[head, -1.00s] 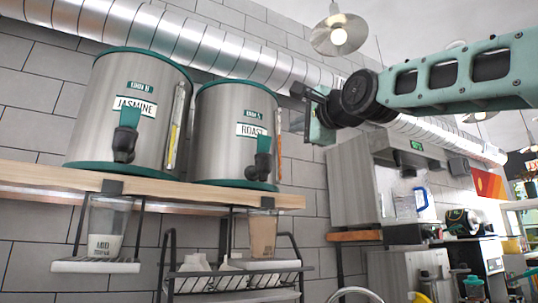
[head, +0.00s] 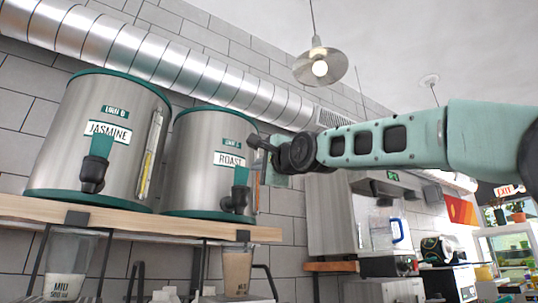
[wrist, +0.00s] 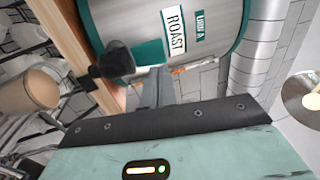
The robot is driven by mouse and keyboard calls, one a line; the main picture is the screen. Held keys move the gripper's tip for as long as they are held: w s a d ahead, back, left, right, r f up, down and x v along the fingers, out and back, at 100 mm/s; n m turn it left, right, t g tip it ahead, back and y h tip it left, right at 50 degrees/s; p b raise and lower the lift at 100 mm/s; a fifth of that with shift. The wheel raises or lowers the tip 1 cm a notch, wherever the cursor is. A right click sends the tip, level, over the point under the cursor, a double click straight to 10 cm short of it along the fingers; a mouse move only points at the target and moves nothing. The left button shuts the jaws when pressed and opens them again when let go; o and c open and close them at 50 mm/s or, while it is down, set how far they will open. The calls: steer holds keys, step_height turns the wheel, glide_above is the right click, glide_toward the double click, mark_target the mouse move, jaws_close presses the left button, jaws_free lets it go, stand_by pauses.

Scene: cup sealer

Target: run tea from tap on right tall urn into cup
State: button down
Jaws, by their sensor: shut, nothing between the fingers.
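The right urn (head: 205,150) is a steel cylinder with teal rims and a ROAST label. Its tap (head: 236,202) has a black spout and a teal lever (head: 241,176), which looks upright. A clear cup holding brown liquid (head: 237,268) stands below that tap. In the wrist view the cup (wrist: 28,90) is at the left and the black tap (wrist: 112,62) is left of my fingers. My gripper (head: 255,143) is shut and empty, just right of the label and above the tap. In the wrist view, my shut fingers (wrist: 160,82) are close to the lever (wrist: 149,52); contact is unclear.
The left urn (head: 100,150), labelled JASMINE, stands beside it on a wooden shelf (head: 130,221). Another cup (head: 66,262) with pale contents is below its tap. A silver duct (head: 160,55) runs above. Machines (head: 385,230) stand at the right.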

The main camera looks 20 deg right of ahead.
mark_target(243, 169)
steer(key=p+x, duration=0.2)
steer(key=x, duration=0.3)
steer(key=shift+w+r, duration=0.15)
steer(key=shift+r, duration=0.05)
steer(key=shift+w+a+p, duration=0.15)
steer(key=shift+w+p, duration=0.2)
